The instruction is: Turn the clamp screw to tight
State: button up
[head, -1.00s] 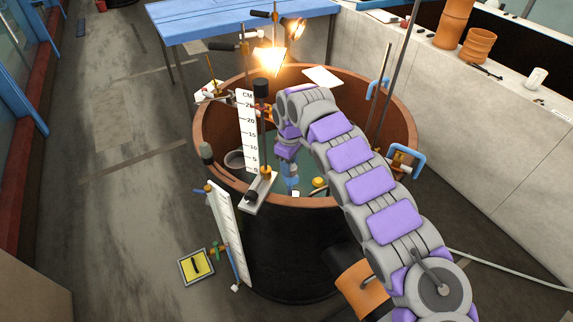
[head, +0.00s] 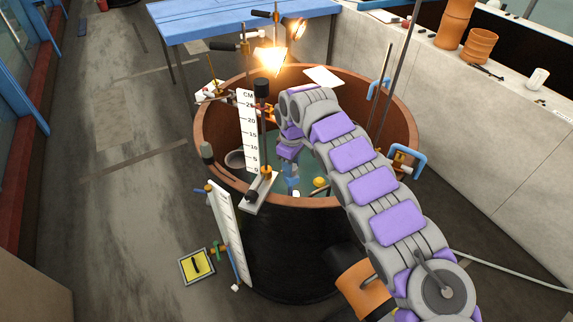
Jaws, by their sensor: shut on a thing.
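My arm reaches over the brown round tank (head: 405,120), and its wrist bends down inside the near side. My gripper (head: 290,168) points down there, small and partly hidden by my own links. It is shut, but its fingertips and the clamp screw between them are too small and covered to make out. A white centimetre scale (head: 249,130) stands upright just left of my wrist, beside a dark rod with a black cap (head: 261,88). A small red clamp part (head: 273,112) shows between the rod and my wrist. How far the screw is turned cannot be seen.
A lit lamp (head: 271,59) glows at the far rim. Clamps and rods line the rim, with a blue handle (head: 408,163) at right. A second white scale (head: 226,235) leans outside the tank near a yellow plate (head: 197,266). The floor at left is clear.

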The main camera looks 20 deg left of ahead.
aim_at(294, 167)
jog(key=shift+d, duration=0.15)
dwell(0.3)
jog(key=o, duration=1)
jog(key=shift+s+d+r, duration=0.1)
jog(key=shift+d+r, duration=0.1)
jog(key=shift+d, duration=0.15)
jog(key=shift+o, duration=0.2)
jog(key=shift+a, duration=0.35)
jog(key=shift+a+r, duration=0.2)
notch_tip(294, 167, up, 17)
jog(key=d+p, duration=0.1)
jog(key=p, duration=0.2)
jog(key=shift+p, duration=0.4)
